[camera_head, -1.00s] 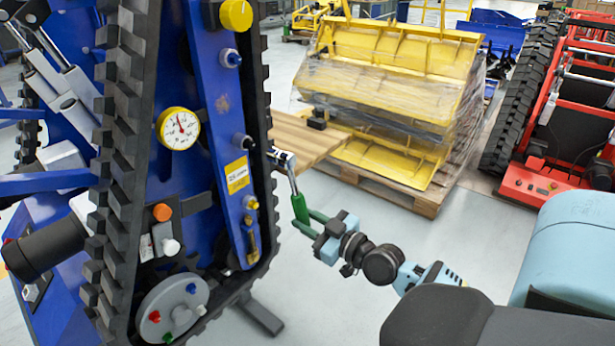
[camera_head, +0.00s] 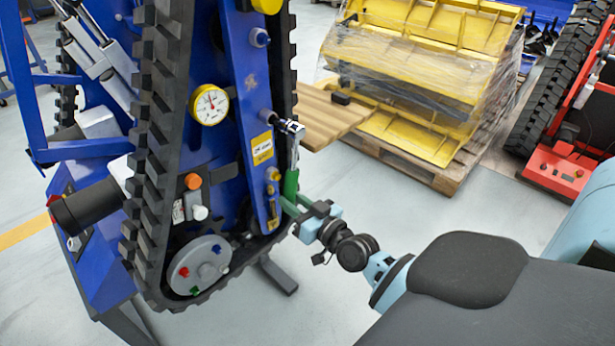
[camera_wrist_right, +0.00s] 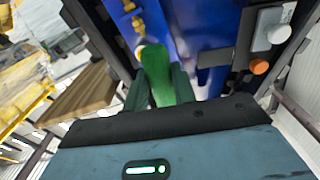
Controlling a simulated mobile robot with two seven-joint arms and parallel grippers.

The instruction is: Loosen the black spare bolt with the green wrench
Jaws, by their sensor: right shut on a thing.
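The green wrench (camera_head: 291,183) has a green handle and a silver head (camera_head: 290,127). It stands nearly upright at the right side of the blue tracked carrier (camera_head: 235,75). My right gripper (camera_head: 297,206) is shut on the lower handle; the green handle between its fingers also shows in the right wrist view (camera_wrist_right: 158,75). The wrench head is right at a dark-ended bolt (camera_head: 267,115) above the yellow label. I cannot tell whether it is seated on it. A similar bolt (camera_head: 259,37) sits higher on the blue plate. My left gripper is out of view.
A black rubber track (camera_head: 160,130) runs around the carrier. A pressure gauge (camera_head: 209,105), an orange knob (camera_head: 193,181) and a grey disc (camera_head: 200,266) sit on it.

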